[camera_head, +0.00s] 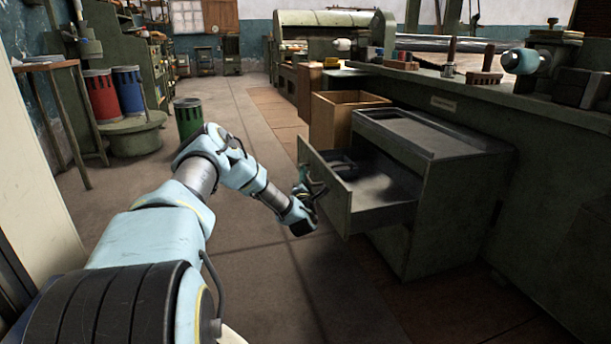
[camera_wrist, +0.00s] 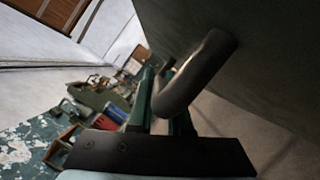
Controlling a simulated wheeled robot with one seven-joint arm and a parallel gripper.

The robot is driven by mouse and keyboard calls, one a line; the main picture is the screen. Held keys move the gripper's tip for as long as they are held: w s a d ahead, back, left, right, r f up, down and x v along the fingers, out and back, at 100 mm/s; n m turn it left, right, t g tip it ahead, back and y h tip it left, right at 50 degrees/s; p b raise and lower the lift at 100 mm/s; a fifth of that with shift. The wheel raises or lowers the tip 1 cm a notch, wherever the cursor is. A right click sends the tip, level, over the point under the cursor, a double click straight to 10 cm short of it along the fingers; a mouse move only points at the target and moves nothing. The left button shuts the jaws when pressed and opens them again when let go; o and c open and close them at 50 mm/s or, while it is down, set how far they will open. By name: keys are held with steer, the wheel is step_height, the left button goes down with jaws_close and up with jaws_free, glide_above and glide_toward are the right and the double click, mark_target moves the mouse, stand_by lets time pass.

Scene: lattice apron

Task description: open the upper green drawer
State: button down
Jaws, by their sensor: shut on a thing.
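The upper green drawer (camera_head: 385,209) stands pulled out of the green cabinet (camera_head: 455,215) on the right. Its front panel (camera_head: 325,194) faces my arm, and the inside shows from above, with a dark object (camera_head: 341,161) at its far side. My gripper (camera_head: 311,194) is at the outer face of the drawer front. In the wrist view, my gripper (camera_wrist: 160,100) is shut on the dark bar handle (camera_wrist: 197,75), whose curved end meets the green panel (camera_wrist: 265,50). The fingertips are partly hidden behind the handle.
An open wooden box (camera_head: 340,118) stands behind the cabinet. A long bench (camera_head: 560,125) with machines runs along the right. A green bin (camera_head: 188,118) and red and blue drums (camera_head: 102,97) stand at the left. The floor (camera_head: 265,270) around the arm is clear.

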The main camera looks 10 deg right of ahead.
steer(key=c, duration=0.8)
jaws_free()
steer(key=shift+c, duration=0.2)
steer(key=p+v, duration=0.3)
steer(key=v, duration=0.8)
steer(key=shift+f, duration=0.1)
